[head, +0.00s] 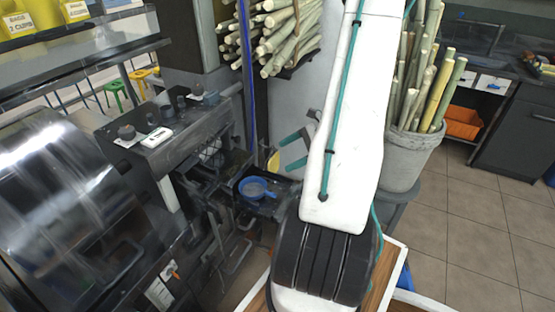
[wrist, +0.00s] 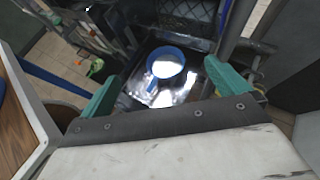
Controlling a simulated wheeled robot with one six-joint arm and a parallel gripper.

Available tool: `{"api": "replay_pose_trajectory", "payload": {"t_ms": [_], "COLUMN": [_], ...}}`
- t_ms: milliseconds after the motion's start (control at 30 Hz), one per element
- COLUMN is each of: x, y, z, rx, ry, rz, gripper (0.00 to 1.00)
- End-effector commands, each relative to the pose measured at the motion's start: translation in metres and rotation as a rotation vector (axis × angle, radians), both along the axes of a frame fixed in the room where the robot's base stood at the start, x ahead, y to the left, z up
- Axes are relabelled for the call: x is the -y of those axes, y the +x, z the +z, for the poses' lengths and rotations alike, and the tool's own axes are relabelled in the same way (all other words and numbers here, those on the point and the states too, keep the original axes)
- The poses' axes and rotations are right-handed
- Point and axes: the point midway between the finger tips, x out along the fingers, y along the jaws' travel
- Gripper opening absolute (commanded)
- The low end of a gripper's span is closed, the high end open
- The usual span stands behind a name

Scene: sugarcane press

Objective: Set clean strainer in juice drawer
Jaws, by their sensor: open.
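A blue strainer (head: 256,188) with a short handle lies in the open dark metal juice drawer (head: 272,208) of the press. In the wrist view the strainer (wrist: 165,63) rests in the shiny drawer tray (wrist: 190,92), its handle pointing toward my gripper. My gripper (head: 293,152), with green fingers, is open and empty above and behind the drawer in the head view. In the wrist view its fingers (wrist: 165,88) stand wide apart on either side of the strainer, not touching it. Part of the drawer is hidden by my arm in the head view.
The press (head: 165,140) with its shiny metal drum (head: 60,190) stands on the left. A bucket of cane (head: 412,155) stands right of my arm. Cane stalks (head: 275,35) lie on a rack above. A yellow object (head: 273,162) is beside the gripper. Tiled floor is free at right.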

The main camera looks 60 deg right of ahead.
Motion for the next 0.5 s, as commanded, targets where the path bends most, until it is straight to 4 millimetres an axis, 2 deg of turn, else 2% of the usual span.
{"api": "replay_pose_trajectory", "payload": {"t_ms": [67, 167, 267, 400, 500], "x": [0.0, -0.014, -0.047, -0.113, -0.159], "y": [-0.001, 0.009, 0.025, 0.041, 0.042], "z": [0.005, 0.022, 0.052, 0.101, 0.131], "rx": [0.001, 0.007, 0.022, 0.06, 0.098], "ry": [-0.009, -0.053, -0.145, -0.319, -0.445], "rz": [0.014, 0.094, 0.259, 0.572, 0.794], "gripper": [1.0, 1.0, 1.0, 1.0, 1.0]}}
